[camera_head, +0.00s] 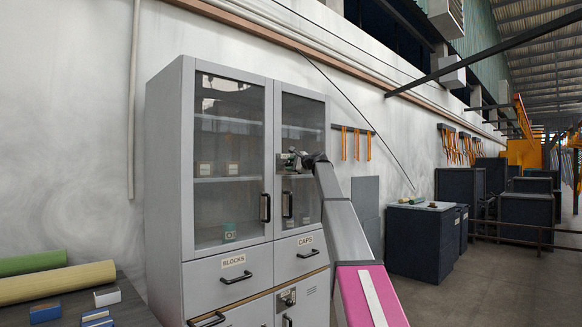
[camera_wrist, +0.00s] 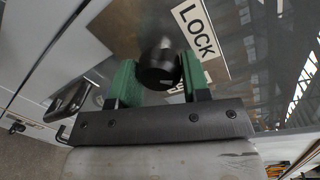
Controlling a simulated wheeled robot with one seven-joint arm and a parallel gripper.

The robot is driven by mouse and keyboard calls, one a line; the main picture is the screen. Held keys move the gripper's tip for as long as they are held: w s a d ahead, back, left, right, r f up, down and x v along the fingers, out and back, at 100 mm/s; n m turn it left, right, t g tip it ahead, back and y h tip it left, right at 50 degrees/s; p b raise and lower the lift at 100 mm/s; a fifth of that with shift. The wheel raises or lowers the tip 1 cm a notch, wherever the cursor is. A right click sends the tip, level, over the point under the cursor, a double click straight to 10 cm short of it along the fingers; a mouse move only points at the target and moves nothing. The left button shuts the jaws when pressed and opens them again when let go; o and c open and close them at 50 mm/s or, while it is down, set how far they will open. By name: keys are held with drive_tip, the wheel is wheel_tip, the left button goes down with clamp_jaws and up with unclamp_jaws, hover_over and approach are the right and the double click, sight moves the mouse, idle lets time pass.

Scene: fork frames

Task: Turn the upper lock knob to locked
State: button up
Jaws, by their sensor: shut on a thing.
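The tall grey cabinet (camera_head: 168,150) has two glass doors, and its upper lock is on the right door at the height of my gripper (camera_head: 296,160). In the wrist view the upper lock knob (camera_wrist: 157,72) is a dark round knob. The green-padded fingers of my gripper (camera_wrist: 156,82) stand on either side of it, shut on it. My arm and gripper hide most of the lock in the head view, and the knob's pointer direction cannot be made out.
Black door handles (camera_head: 265,208) hang below the lock; one handle (camera_wrist: 70,100) shows left of my fingers. Drawers marked BLOCKS (camera_head: 233,261) and CAPS (camera_head: 305,240) sit below. A second lock (camera_head: 288,297) is lower down. A table (camera_head: 135,312) with rolls stands at left.

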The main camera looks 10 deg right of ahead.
drive_tip(key=n, duration=0.3)
drive_tip(key=shift+r+h, duration=0.1)
drive_tip(key=shift+h, duration=0.2)
drive_tip(key=shift+n+t, duration=0.3)
drive_tip(key=shift+n, duration=1.4)
drive_tip(key=o, duration=0.9)
drive_tip(key=shift+s, duration=0.1)
drive_tip(key=v, duration=1)
drive_tip(key=shift+s+d+r, duration=0.1)
drive_tip(key=shift+s+r, duration=0.1)
drive_tip(key=shift+s, duration=0.1)
